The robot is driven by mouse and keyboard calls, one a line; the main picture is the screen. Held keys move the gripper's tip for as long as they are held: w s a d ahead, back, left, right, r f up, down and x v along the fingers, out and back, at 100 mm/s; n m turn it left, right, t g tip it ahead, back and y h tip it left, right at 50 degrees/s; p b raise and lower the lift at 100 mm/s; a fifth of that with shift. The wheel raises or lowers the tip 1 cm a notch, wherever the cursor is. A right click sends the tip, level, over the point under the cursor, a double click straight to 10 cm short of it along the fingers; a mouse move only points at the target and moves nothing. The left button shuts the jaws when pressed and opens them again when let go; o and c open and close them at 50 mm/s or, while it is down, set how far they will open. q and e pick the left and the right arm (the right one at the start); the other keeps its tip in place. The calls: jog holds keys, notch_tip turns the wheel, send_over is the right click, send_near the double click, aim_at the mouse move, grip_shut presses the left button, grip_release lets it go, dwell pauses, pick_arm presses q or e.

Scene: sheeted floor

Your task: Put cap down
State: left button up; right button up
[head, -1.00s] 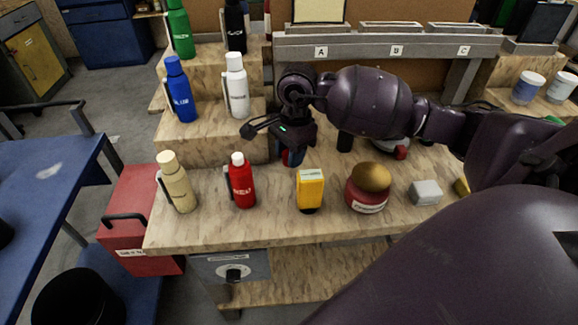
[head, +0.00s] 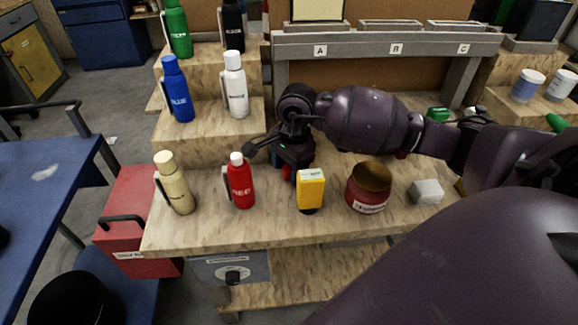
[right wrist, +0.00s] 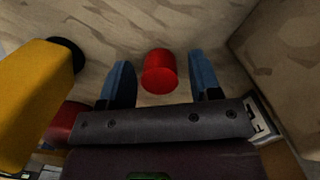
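A small red cap (right wrist: 159,72) sits between the two blue fingertips of my right gripper in the right wrist view, with a gap on each side. It appears to rest on the bench top. In the head view my right gripper (head: 289,168) points down behind the yellow device (head: 310,189), right of the red bottle (head: 240,182); a bit of red shows at its fingers. The gripper is open. The red bottle stands upright with a white top. My left gripper is out of view.
Stepped shelves at left hold blue (head: 178,90) and white bottles (head: 236,86). The yellow device fills the wrist view's left.

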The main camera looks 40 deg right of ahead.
jog(key=shift+r, duration=0.55)
notch_tip(320, 180, up, 11)
jog(key=d+p, duration=0.1)
jog(key=shift+d, duration=0.2)
jog(key=shift+r, duration=0.1)
dwell(0.5)
